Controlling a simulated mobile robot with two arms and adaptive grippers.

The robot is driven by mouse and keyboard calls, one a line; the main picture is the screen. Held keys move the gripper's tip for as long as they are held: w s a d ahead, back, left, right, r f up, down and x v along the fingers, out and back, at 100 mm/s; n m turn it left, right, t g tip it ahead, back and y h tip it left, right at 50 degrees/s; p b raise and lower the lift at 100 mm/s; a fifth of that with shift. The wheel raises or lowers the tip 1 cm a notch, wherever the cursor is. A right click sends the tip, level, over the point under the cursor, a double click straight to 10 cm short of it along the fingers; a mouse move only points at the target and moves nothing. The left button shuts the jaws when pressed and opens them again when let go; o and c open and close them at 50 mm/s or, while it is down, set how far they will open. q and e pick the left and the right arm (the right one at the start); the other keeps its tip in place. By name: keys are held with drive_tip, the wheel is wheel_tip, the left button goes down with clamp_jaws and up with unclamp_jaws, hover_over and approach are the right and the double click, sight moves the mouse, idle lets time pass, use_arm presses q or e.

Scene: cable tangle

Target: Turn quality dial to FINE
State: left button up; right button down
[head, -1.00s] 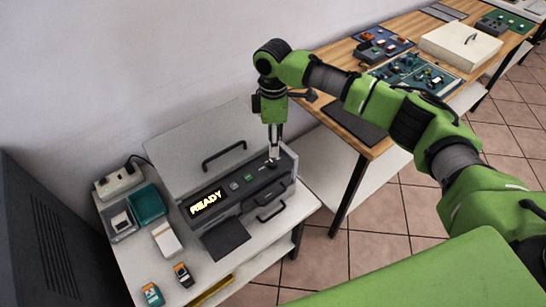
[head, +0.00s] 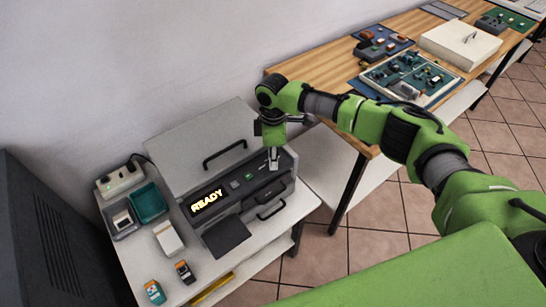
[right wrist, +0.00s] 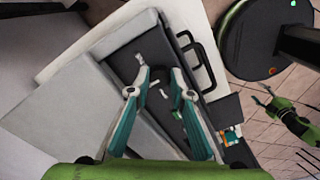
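The grey printer-like machine (head: 232,186) stands on a white table, its display (head: 206,200) reading READY. My right gripper (head: 273,160) points down at the right end of its control panel. In the right wrist view its two teal fingers (right wrist: 160,78) are apart, on either side of a small dark knob (right wrist: 158,91), which looks like the dial. Contact with the knob cannot be told. The head view hides the dial behind the fingers, and its markings are unreadable. What seems my left gripper (right wrist: 264,96) is small at the right of the wrist view; its fingers are unclear.
The machine's raised lid (head: 200,150) with a black handle stands behind the panel. A teal tray (head: 148,203), a white block (head: 168,238) and two small cartridges (head: 155,291) lie to the left. A wooden bench (head: 310,66) with circuit boards is at right.

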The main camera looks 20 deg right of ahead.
drive_tip(key=shift+r+m+p, duration=0.2)
drive_tip(key=shift+m+p, duration=0.7)
drive_tip(key=shift+p, duration=0.2)
drive_tip(key=m+p, duration=0.3)
drive_tip(key=shift+a, duration=0.1)
drive_tip(key=m+p, duration=0.2)
drive_tip(key=m, duration=0.1)
drive_tip(key=shift+m+p, duration=0.4)
drive_tip(key=shift+f+m+p, duration=0.1)
drive_tip(key=shift+m+p, duration=0.75)
drive_tip(key=shift+m, duration=0.75)
drive_tip(key=c, duration=1.8)
unclamp_jaws()
